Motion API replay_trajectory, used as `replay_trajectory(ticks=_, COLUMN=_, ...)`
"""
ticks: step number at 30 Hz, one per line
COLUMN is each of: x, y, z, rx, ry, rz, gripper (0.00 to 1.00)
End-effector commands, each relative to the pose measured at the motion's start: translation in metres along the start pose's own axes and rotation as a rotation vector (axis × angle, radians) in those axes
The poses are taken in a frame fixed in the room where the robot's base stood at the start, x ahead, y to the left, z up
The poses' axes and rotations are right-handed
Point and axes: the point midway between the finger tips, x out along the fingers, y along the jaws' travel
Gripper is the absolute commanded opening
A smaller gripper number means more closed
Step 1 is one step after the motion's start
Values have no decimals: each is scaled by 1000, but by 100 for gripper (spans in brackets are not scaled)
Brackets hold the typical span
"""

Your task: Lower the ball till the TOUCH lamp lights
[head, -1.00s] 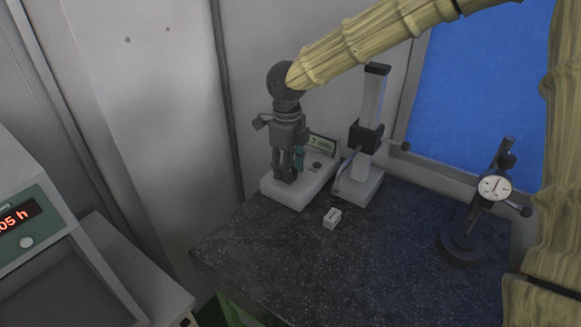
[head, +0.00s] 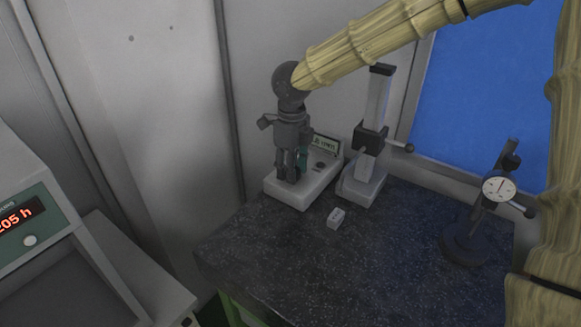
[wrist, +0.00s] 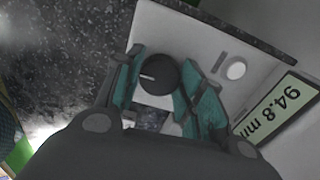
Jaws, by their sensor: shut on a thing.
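My gripper (head: 288,174) points down over a pale instrument base (head: 305,192) at the back of the dark speckled bench. In the wrist view my gripper (wrist: 161,82) has its teal pads on either side of a round black knob (wrist: 158,75) with a white pointer line, and is shut on it. The fingers hide the knob in the head view. Beside the knob is a pale round spot (wrist: 235,70); I see no label on it. A green display (wrist: 278,112) reads about 94.8, its end cut off. I cannot make out a ball.
A column stand (head: 374,135) with a dark clamp stands just right of the instrument. A dial gauge on a stand (head: 498,188) is at the right. A cabinet with a red readout (head: 22,215) is at left. The bench front is clear.

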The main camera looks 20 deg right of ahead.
Motion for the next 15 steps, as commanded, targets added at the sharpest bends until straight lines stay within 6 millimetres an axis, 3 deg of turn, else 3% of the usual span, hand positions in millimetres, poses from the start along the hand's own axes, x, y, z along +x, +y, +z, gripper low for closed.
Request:
replay_trajectory(ticks=12, x=2, y=1, z=-1, rx=-1, ry=6, rz=2, gripper=15)
replay_trajectory(ticks=13, x=2, y=1, z=-1, rx=-1, ry=6, rz=2, gripper=44)
replay_trajectory(ticks=15, x=2, y=1, z=-1, rx=-1, ry=5, rz=2, gripper=57)
